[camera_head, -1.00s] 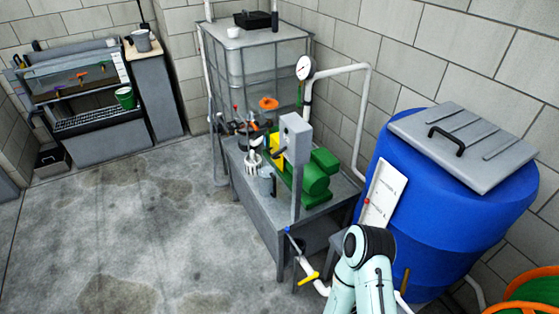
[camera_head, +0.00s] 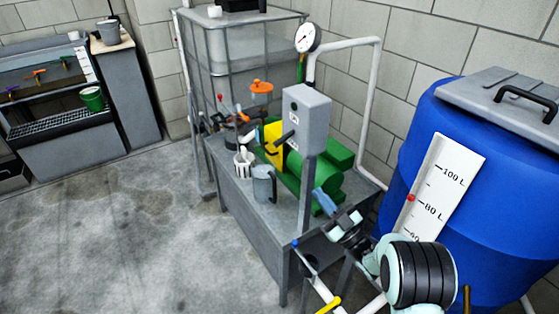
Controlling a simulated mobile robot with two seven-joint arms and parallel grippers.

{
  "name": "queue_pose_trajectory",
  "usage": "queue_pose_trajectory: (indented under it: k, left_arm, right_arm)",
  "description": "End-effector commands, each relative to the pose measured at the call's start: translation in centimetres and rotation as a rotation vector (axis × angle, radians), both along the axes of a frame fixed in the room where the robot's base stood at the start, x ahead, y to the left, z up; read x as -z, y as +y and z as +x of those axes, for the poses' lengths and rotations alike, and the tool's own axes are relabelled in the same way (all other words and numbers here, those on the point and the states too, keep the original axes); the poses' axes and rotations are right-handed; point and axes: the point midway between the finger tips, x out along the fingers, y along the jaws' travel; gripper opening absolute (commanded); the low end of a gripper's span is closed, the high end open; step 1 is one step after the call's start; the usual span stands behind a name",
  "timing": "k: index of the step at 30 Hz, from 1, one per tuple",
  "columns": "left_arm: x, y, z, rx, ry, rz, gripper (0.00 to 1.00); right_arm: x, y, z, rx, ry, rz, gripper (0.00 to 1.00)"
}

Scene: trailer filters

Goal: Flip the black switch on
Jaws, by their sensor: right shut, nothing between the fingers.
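A grey switch box (camera_head: 306,118) stands on a grey post above the metal bench (camera_head: 240,190). A black switch lever (camera_head: 285,138) sticks out from the box's left face, slanting down to the left. Small white labels with dark marks are on that face, too small to read. My right gripper (camera_head: 325,202) is below and to the right of the box, in front of the green pump (camera_head: 318,185). Its bluish fingers are together and empty, pointing up and left, apart from the lever. My left gripper is not in view.
A blue barrel (camera_head: 470,190) with a white level scale (camera_head: 440,185) stands at right. A pressure gauge (camera_head: 307,38) is behind the box. Floor at left is clear.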

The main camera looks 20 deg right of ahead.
Motion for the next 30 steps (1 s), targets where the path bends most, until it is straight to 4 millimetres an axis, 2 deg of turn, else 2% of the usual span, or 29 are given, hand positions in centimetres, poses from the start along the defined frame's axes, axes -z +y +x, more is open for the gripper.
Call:
queue_pose_trajectory:
  k: [1,4,17,20,30]
  left_arm:
    - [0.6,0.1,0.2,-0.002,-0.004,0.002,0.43]
    - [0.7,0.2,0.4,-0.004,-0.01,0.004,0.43]
    - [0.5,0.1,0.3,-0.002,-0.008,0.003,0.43]
    - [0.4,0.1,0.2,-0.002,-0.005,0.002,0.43]
    - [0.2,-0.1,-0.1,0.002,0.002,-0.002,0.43]
  right_arm:
    - [-0.5,0.0,-0.3,-0.014,-0.037,-0.013,0.0]
    - [-1.3,0.0,-0.6,-0.03,-0.07,-0.024,0.0]
    - [-1.9,0.3,-0.1,-0.032,-0.072,-0.023,0.0]
    - [-2.6,0.8,1.0,-0.033,-0.074,-0.022,0.0]
    - [-6.3,3.0,6.7,-0.033,-0.073,-0.024,0.0]
